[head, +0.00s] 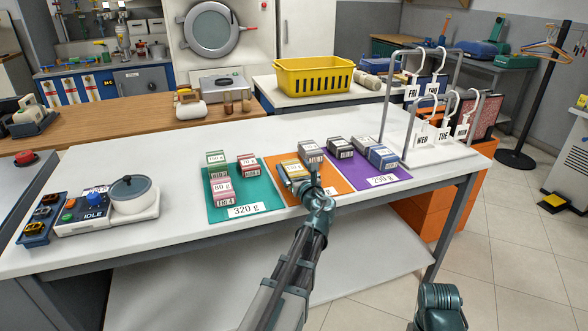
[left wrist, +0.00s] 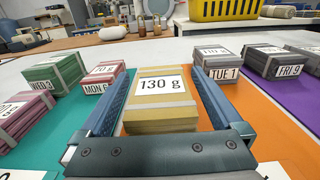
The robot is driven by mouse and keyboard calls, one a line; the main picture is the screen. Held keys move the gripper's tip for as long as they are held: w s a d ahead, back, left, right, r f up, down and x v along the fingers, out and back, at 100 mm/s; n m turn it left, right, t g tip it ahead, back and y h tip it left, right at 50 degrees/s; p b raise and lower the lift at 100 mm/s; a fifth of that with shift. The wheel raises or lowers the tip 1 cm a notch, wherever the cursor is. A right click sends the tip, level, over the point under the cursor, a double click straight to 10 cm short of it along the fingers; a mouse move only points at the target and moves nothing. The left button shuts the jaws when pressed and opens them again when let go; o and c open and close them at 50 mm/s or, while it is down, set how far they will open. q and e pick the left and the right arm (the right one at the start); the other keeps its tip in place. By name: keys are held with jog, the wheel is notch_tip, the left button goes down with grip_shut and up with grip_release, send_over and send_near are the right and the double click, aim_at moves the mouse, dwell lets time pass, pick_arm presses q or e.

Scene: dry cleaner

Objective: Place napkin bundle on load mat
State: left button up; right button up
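My left gripper (head: 299,180) is low over the orange mat (head: 330,186). Its fingers stand open on either side of a yellow bundle labelled 130 g (left wrist: 160,98), with thin strips of orange showing between fingers and bundle. The bundle also shows at the gripper in the head view (head: 291,167), partly hidden. A teal mat (head: 262,196) labelled 320 g, left of it, holds several green, red and pink bundles. A purple mat (head: 400,176) labelled 250 g, right of it, holds grey and blue bundles. A grey bundle (head: 312,151) sits at the orange mat's back edge.
A scale-like unit with a lidded pot (head: 134,194) stands at the table's left. A hanger rack (head: 440,145) with day tags stands at the right. A yellow basket (head: 314,76) is on the table behind. The white table between pot and teal mat is clear.

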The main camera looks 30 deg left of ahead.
pick_arm(q)
jog(key=shift+r, duration=0.2)
jog(key=v, duration=1.2)
jog(key=shift+s, duration=0.1)
jog(key=shift+r+p, duration=0.1)
jog(key=shift+p, duration=0.3)
jog(key=s+d+n+g+h+p, duration=0.4)
jog(key=s+d+n+p, duration=0.2)
jog(key=d+n+p, duration=0.1)
jog(key=s+d+r+n+g+h+p, duration=0.1)
jog(key=s+d+n+g+h+p, duration=0.3)
jog(key=s+d+n+p, duration=0.3)
jog(key=s+d+r+n+g+h+p, duration=0.1)
jog(key=s+d+n+g+h+p, duration=0.2)
jog(key=d, duration=1.1)
jog(key=s+n+h+p, duration=0.1)
jog(key=s+n+p, duration=0.2)
jog(key=n+p, duration=0.2)
jog(key=shift+s+g+h+p, duration=0.3)
jog(key=shift+g+p, duration=0.1)
jog(key=shift+p, duration=0.4)
